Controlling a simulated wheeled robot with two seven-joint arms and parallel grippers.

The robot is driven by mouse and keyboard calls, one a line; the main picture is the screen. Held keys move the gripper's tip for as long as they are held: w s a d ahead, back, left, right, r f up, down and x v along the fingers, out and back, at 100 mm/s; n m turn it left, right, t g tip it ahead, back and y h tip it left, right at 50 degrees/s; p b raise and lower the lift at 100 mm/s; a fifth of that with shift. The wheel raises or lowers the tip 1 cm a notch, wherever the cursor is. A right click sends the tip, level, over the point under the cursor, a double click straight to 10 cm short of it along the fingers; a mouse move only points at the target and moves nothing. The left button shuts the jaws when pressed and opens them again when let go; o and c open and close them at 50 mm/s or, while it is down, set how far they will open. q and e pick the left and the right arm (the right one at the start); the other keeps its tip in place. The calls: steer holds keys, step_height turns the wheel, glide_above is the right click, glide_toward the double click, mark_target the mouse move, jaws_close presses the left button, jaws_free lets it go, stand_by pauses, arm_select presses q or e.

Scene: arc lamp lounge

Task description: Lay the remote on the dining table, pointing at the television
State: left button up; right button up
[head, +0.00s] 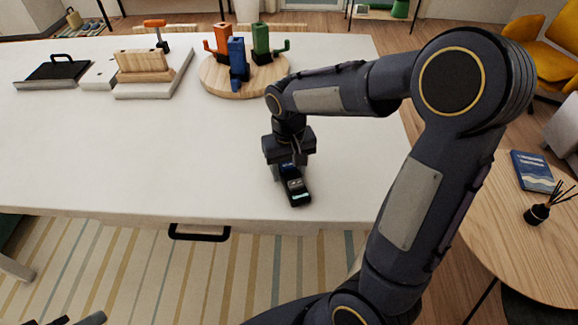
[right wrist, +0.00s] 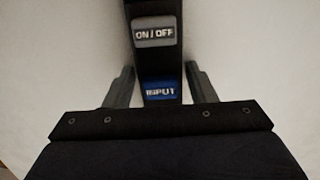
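The dark remote (head: 296,191) lies on the white dining table (head: 120,150), near its front edge. Its near end points toward the bottom of the head view. My right gripper (head: 288,168) is low over the remote's far part. In the right wrist view the remote (right wrist: 160,65) shows a grey ON/OFF button and a blue INPUT button. It lies between the two fingers of the gripper (right wrist: 160,72), with a narrow gap on each side. Dark parts at the bottom left of the head view may be my left gripper (head: 78,320), mostly cut off. No television is in view.
A white board with a wooden block (head: 143,66) and a black tray (head: 54,72) are at the back left. A round side table (head: 520,230) is at right. The table's front left is clear.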

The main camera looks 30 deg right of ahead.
steer(key=shift+o, duration=1.3)
step_height(320, 180, up, 12)
steer(key=p, duration=0.1)
steer(key=s+a+f+t+y, duration=0.2)
steer(key=s, duration=0.6)
steer(key=s+a+f+t+y, duration=0.1)
steer(key=s+a+f+t, duration=0.1)
steer(key=s, duration=0.7)
steer(key=shift+n+t+y, duration=0.3)
steer(key=shift+t+y, duration=0.1)
steer(key=shift+t, duration=0.4)
